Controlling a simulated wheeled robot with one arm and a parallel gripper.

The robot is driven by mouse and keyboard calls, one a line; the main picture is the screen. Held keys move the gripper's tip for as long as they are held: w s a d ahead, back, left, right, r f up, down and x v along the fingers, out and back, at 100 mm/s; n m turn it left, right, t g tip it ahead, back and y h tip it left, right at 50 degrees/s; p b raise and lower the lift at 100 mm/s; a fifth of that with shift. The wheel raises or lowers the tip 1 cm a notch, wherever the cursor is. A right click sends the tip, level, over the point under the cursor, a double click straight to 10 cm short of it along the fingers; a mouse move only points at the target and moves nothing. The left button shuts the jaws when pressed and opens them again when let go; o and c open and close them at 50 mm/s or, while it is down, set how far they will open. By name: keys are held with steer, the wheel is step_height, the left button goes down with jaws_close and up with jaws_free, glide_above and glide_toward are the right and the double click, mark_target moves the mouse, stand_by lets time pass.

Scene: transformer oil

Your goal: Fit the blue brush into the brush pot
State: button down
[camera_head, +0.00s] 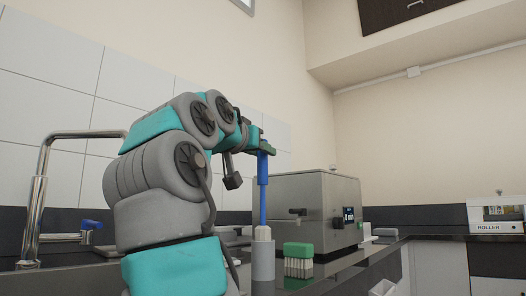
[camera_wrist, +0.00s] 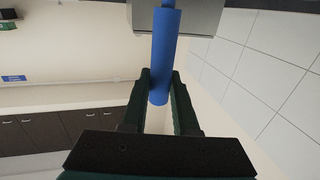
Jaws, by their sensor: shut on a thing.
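The blue brush (camera_head: 263,190) hangs upright, its thick blue handle at the top and a thin blue shaft below. My gripper (camera_head: 262,152) is shut on the top of the handle. In the wrist view the blue handle (camera_wrist: 164,55) runs between the two dark fingers of my gripper (camera_wrist: 161,78). A pale head (camera_head: 262,233) shows at the brush's lower end, directly above the grey cylindrical brush pot (camera_head: 263,265). The head seems to meet the pot's rim; I cannot tell how far inside it is.
A tap (camera_head: 38,200) is at the left. A white device (camera_head: 495,214) sits on the far right counter.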

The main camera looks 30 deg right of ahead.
steer(key=shift+s+r+p, duration=0.2)
steer(key=shift+r+p, duration=1.85)
steer(key=shift+r, duration=0.3)
steer(key=shift+f+b, duration=3.55)
steer(key=c, duration=0.6)
jaws_free()
steer(key=shift+a, duration=0.1)
steer(key=v, duration=0.7)
steer(key=shift+s+a+b, duration=0.2)
steer(key=shift+a+b, duration=0.05)
steer(key=shift+b, duration=0.05)
steer(key=shift+r, duration=0.1)
